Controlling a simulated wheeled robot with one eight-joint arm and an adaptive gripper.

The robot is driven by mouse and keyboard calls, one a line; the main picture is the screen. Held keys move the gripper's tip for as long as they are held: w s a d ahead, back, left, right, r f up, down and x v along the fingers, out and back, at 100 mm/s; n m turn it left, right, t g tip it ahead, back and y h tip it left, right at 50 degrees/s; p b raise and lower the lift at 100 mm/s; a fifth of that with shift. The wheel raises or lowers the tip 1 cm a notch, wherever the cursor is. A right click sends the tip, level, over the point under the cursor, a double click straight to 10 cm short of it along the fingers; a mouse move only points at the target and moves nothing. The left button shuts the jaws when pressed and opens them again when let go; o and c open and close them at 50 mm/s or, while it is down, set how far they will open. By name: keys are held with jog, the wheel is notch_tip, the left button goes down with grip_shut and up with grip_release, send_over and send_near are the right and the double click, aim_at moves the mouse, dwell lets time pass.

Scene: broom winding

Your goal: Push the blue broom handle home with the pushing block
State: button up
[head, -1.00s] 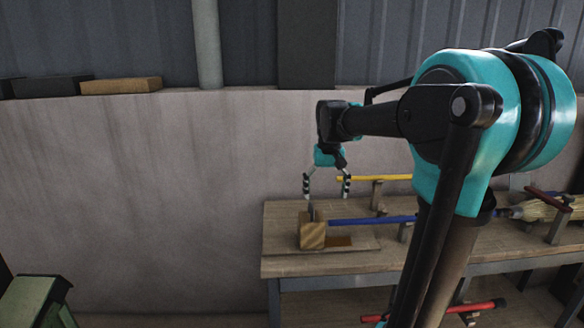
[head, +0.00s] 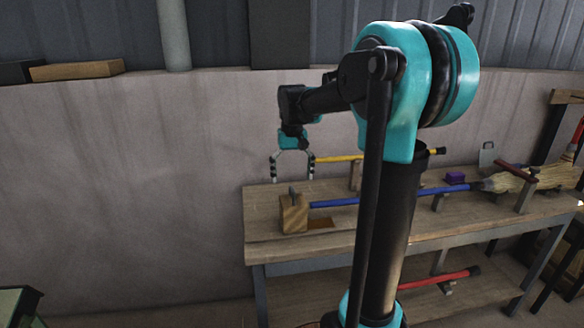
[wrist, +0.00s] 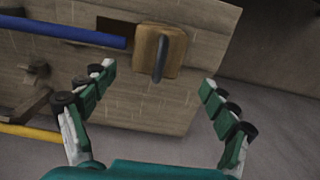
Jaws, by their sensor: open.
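The pushing block (head: 294,214) is a light wooden cube with an upright grey grip (head: 293,193) on top. It stands near the left end of the bench, at the free end of the blue broom handle (head: 345,202). The wrist view shows the block (wrist: 176,50) beside the tip of the blue handle (wrist: 65,33); I cannot tell whether they touch. The handle runs right to the straw broom head (head: 515,180). My gripper (head: 292,176) is open and empty above the block, its fingers either side of the grip in the wrist view (wrist: 158,78).
A yellow handle (head: 338,158) lies behind the blue one on wooden supports. A purple block (head: 455,177) and a scraper (head: 487,155) are farther right. The bench (head: 262,230) has a dark recess (head: 322,224) beside the pushing block. A red handle (head: 440,278) lies on the lower shelf.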

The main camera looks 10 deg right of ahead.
aim_at(292, 188)
jog(key=shift+f, duration=2.75)
jog(key=shift+c, duration=0.6)
grip_shut()
